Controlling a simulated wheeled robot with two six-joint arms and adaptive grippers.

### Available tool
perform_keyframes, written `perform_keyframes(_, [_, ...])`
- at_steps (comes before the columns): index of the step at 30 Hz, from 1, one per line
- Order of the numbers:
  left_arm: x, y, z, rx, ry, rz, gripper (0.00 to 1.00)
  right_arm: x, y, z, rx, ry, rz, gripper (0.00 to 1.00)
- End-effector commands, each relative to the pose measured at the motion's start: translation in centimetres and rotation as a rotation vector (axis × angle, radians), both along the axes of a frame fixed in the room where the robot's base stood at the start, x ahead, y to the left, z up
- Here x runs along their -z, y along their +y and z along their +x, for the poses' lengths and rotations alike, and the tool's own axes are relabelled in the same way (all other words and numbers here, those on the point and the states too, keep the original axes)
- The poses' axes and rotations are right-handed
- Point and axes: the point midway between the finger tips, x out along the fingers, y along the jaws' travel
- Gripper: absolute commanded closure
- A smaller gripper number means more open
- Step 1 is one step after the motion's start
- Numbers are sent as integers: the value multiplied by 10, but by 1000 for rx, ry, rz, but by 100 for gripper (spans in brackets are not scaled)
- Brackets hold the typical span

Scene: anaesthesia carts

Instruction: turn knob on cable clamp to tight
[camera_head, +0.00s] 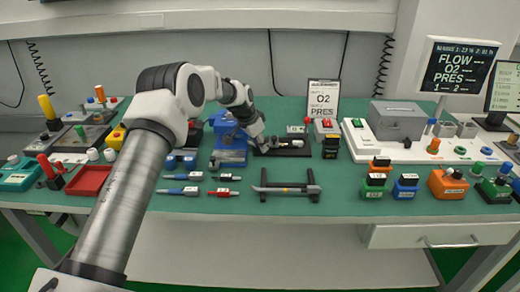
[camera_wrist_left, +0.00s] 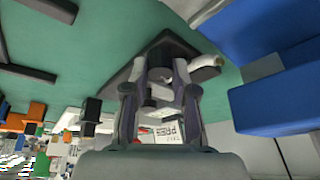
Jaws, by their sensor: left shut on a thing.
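The cable clamp has a flat black base (camera_head: 295,152) on the green bench top, right of the blue block. Its dark base (camera_wrist_left: 172,42) also shows in the left wrist view, with a pale cylindrical part (camera_wrist_left: 206,62) beside the fingers. My left gripper (camera_head: 263,147) is down at the left end of the clamp. In the left wrist view the fingers of my left gripper (camera_wrist_left: 163,90) are closed around a small grey part, which looks like the clamp's knob. The fingers hide much of the knob, and its setting cannot be read. My right gripper is not in view.
A blue block (camera_head: 230,150) stands just left of the clamp. A black stand (camera_head: 287,189) and several blue and red tools lie in front.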

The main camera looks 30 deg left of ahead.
Motion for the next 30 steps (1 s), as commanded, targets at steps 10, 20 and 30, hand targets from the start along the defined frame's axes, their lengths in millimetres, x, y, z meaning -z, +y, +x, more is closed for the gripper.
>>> perform_keyframes(10, [1,0,-1,66,2,0,100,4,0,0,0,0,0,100])
perform_keyframes(20, [1,0,0,65,1,0,48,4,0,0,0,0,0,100])
perform_keyframes(30, [-33,4,-12,64,-3,1,48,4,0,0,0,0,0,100])
